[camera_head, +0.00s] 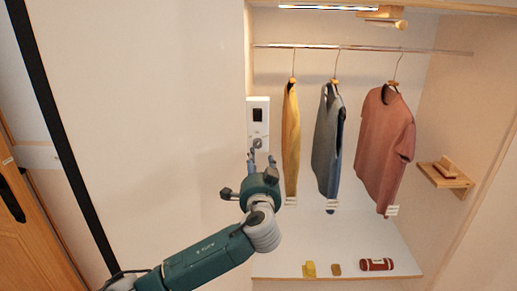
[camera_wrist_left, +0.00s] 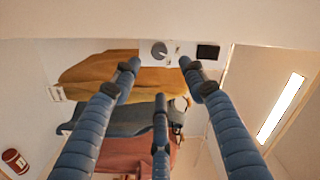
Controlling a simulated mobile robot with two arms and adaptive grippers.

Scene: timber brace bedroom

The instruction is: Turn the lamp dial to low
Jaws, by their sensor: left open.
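The lamp dial (camera_head: 257,142) is a small round grey knob low on a white wall panel (camera_head: 251,104), under a black rectangle. In the left wrist view the dial (camera_wrist_left: 159,50) shows beyond and between my fingertips, with a pointer line or slot on it; its exact setting is too small to read. My left gripper (camera_head: 261,158) is just below and in front of the dial. Its blue fingers (camera_wrist_left: 160,68) are spread open with nothing between them, and appear apart from the dial. My right gripper is in neither view.
A yellow garment (camera_head: 291,140) hangs close right of the panel. A blue-grey garment (camera_head: 327,140) and a red shirt (camera_head: 383,145) hang farther right on a rail (camera_head: 440,51). A red roll (camera_head: 376,264) lies on the low shelf. Plain wall is clear left of the panel.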

